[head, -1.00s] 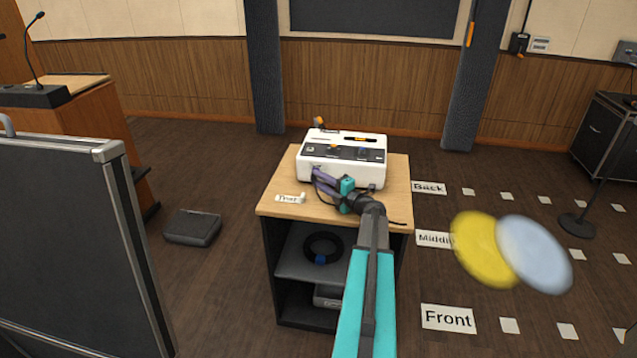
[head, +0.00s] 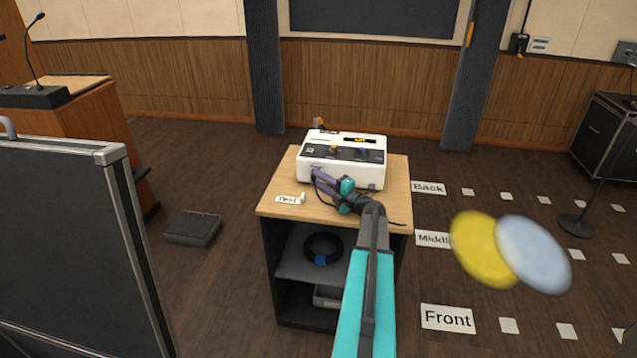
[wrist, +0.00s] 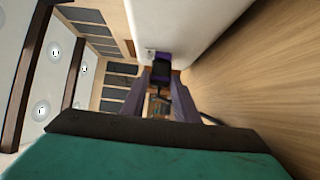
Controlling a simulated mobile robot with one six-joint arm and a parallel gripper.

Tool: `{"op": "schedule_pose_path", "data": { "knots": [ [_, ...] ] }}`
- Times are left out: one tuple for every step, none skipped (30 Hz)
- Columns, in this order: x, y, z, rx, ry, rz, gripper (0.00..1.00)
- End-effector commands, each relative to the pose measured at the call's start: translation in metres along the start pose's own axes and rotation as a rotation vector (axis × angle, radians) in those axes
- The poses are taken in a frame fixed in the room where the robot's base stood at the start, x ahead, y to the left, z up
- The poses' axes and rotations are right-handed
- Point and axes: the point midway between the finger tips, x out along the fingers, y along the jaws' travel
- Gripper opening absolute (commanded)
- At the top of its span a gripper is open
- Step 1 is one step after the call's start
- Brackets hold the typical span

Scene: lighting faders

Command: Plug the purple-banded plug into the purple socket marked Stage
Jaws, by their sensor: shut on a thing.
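A white fader box (head: 342,160) stands on the wooden top of a small cabinet. My gripper (head: 316,176) is at the lower left of its front face, with its purple fingers pointing at the box. In the wrist view my gripper (wrist: 160,88) is shut on a dark plug (wrist: 160,72), held between the two fingers. A purple patch (wrist: 163,56) shows at the plug's far end, against the white box face. I cannot tell whether it is the plug's band or the socket, or how deep the plug sits. The fingers hide the socket in the head view.
A small white label card (head: 289,199) lies on the cabinet top (head: 390,205) left of my gripper. A dark cable (wrist: 210,119) runs beside the fingers. A black coil (head: 323,248) lies on the shelf below. A dark panel (head: 70,230) stands at the left.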

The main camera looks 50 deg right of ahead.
Motion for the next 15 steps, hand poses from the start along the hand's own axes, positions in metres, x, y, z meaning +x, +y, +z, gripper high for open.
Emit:
{"op": "schedule_pose_path", "data": {
  "knots": [
    [0.0009, 0.0013, 0.0015, 0.0, -0.002, 0.001, 0.04],
    [0.001, 0.0013, 0.0019, 0.0, -0.002, 0.001, 0.04],
    [0.0012, 0.0013, 0.0022, 0.0, -0.003, 0.001, 0.04],
    [0.0014, 0.0014, 0.0025, 0.0, -0.003, 0.001, 0.04],
    [0.0015, 0.0014, 0.0028, 0.0, -0.003, 0.002, 0.04],
    [0.0017, 0.0014, 0.003, 0.0, -0.004, 0.002, 0.04],
    [0.0018, 0.0014, 0.0032, 0.0, -0.004, 0.002, 0.04],
    [0.0019, 0.0014, 0.0034, 0.0, -0.004, 0.002, 0.04],
    [0.0019, 0.0014, 0.0036, 0.0, -0.005, 0.002, 0.04],
    [0.0019, 0.0015, 0.0037, 0.0, -0.005, 0.002, 0.04],
    [0.002, 0.0015, 0.0038, 0.0, -0.005, 0.002, 0.04],
    [0.002, 0.0016, 0.004, 0.0, -0.006, 0.003, 0.04],
    [0.0021, 0.0016, 0.0042, 0.0, -0.006, 0.003, 0.04],
    [0.0021, 0.0017, 0.0043, 0.0, -0.006, 0.003, 0.04],
    [0.0022, 0.0018, 0.0045, 0.0, -0.007, 0.003, 0.04]
  ]
}}
